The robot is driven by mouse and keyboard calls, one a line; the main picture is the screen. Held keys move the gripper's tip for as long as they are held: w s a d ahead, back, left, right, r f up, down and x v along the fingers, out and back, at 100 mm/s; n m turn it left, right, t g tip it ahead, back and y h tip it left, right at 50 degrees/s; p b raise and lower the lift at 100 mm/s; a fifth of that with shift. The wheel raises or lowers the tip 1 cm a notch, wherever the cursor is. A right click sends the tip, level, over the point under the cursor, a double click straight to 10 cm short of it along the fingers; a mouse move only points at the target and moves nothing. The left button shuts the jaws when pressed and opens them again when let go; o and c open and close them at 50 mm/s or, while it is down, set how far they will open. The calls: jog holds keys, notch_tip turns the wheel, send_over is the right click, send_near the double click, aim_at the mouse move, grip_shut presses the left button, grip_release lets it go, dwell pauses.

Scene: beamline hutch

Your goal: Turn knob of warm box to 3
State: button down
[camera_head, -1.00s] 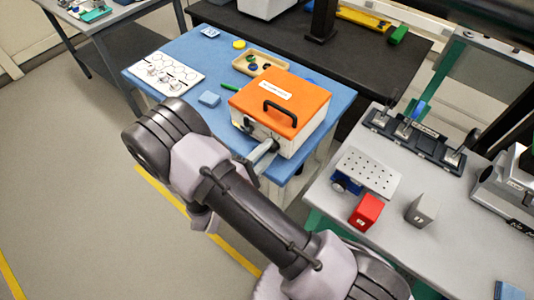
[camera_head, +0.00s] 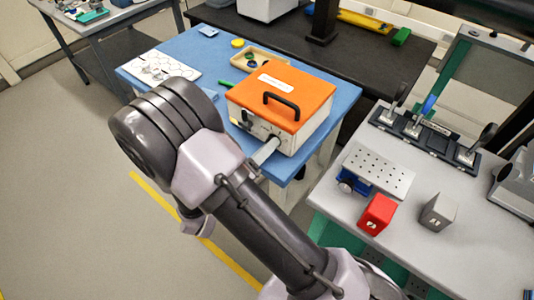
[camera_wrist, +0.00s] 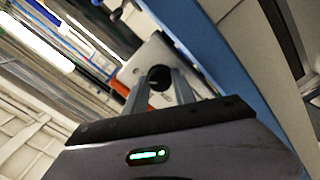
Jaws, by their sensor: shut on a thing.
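The warm box (camera_head: 288,92) has an orange lid with a black handle and a pale body, and it stands on the blue table. My gripper (camera_head: 268,148) reaches its front face from the lower left. In the wrist view my gripper (camera_wrist: 160,82) has its two grey fingers on either side of a dark round knob (camera_wrist: 160,76) on the pale front face of the box (camera_wrist: 145,58), and it is shut on it. The knob's pointer and scale cannot be read. In the head view the fingers and arm cover part of the front.
The blue table (camera_head: 340,88) also holds a wooden tray (camera_head: 240,60), a white patterned sheet (camera_head: 150,68) and a yellow disc (camera_head: 237,43). A grey bench (camera_head: 425,215) at right carries a red block (camera_head: 377,214), a grey block (camera_head: 438,211) and a perforated plate (camera_head: 380,170).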

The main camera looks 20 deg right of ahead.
jog(key=shift+f+m+b, duration=0.1)
jog(key=shift+m+b, duration=1)
jog(key=c, duration=1)
grip_release()
jog(key=shift+c, duration=0.2)
jog(key=p+v, duration=0.4)
jog(key=v, duration=1.3)
jog(key=shift+s+a, duration=0.15)
